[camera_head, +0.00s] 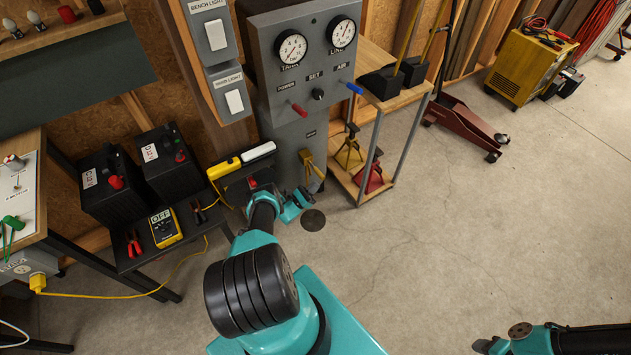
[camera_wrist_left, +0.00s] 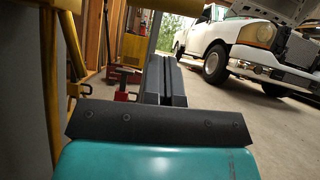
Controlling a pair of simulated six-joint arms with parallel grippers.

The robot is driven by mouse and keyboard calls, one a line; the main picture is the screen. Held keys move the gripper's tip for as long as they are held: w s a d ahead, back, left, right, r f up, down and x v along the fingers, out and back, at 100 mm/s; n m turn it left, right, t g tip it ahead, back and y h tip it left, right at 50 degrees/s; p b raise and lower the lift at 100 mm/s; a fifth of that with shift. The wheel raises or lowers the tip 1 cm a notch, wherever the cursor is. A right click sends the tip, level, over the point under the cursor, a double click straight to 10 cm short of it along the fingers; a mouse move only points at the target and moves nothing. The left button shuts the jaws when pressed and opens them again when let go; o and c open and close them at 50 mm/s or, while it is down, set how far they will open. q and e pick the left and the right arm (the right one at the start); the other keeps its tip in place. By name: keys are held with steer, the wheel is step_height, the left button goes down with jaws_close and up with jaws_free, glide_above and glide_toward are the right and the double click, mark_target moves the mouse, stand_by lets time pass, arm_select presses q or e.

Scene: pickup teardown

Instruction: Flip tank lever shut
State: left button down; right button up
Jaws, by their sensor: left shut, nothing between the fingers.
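The grey air panel (camera_head: 278,72) has two gauges, one marked TANK. A yellow lever (camera_head: 306,158) sits low on its column, under a small label I cannot read; it appears to be the tank lever. Its handle slants down to the right. My left gripper (camera_head: 316,183) is beside and just below this lever; I cannot tell whether they touch. In the left wrist view its fingers (camera_wrist_left: 165,78) are shut and empty, with yellow metal (camera_wrist_left: 74,40) close on the left. My right gripper (camera_head: 482,345) is at the bottom right, too small to read its jaws.
A wooden shelf cart (camera_head: 392,102) stands right of the column, with a yellow jack stand (camera_head: 349,150) and a red one (camera_head: 372,176). Batteries (camera_head: 107,185) and a yellow multimeter (camera_head: 165,229) are at the left. Open concrete floor (camera_head: 480,220) lies to the right.

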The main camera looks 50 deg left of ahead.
mark_target(316, 170)
arm_select(q)
steer(key=shift+w+r, duration=0.25)
steer(key=shift+r, duration=0.75)
steer(key=shift+w+r, duration=0.2)
steer(key=shift+r, duration=0.8)
